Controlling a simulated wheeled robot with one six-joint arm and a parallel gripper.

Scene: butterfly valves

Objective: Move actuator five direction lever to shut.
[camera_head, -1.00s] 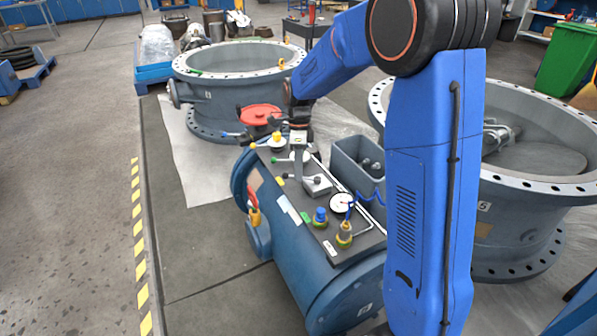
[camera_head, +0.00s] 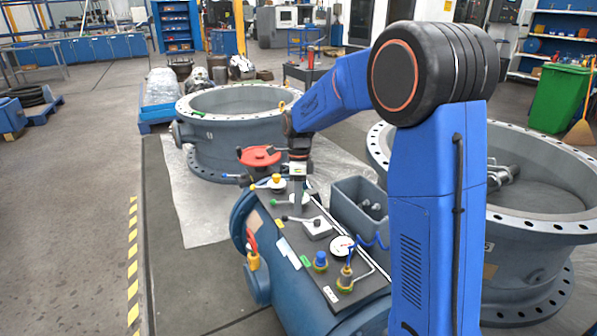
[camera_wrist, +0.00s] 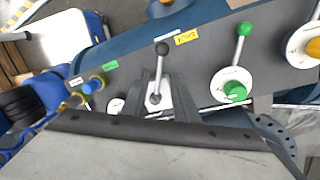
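The blue valve body carries a dark control panel (camera_head: 277,240). A lever with a black knob (camera_wrist: 162,48) stands on a white plate in the middle of the wrist view. In the head view this appears to be the black-knobbed lever (camera_head: 286,218) by a grey block. My gripper (camera_wrist: 160,80) is open above the panel, with one finger on each side of this lever; contact cannot be told. In the head view my gripper (camera_head: 297,205) points down at the panel. A green-knobbed lever (camera_wrist: 245,28) stands to the right, by a round white dial (camera_wrist: 232,82). A yellow label (camera_wrist: 186,37) lies beside the black knob; its text is unclear.
A red handwheel (camera_head: 260,157) is behind the panel. A grey bin (camera_head: 357,205) stands on its right side. A gauge (camera_head: 342,245) and a blue knob (camera_head: 320,260) are at the near end. Large flanged rings stand behind (camera_head: 205,135) and right (camera_head: 520,215).

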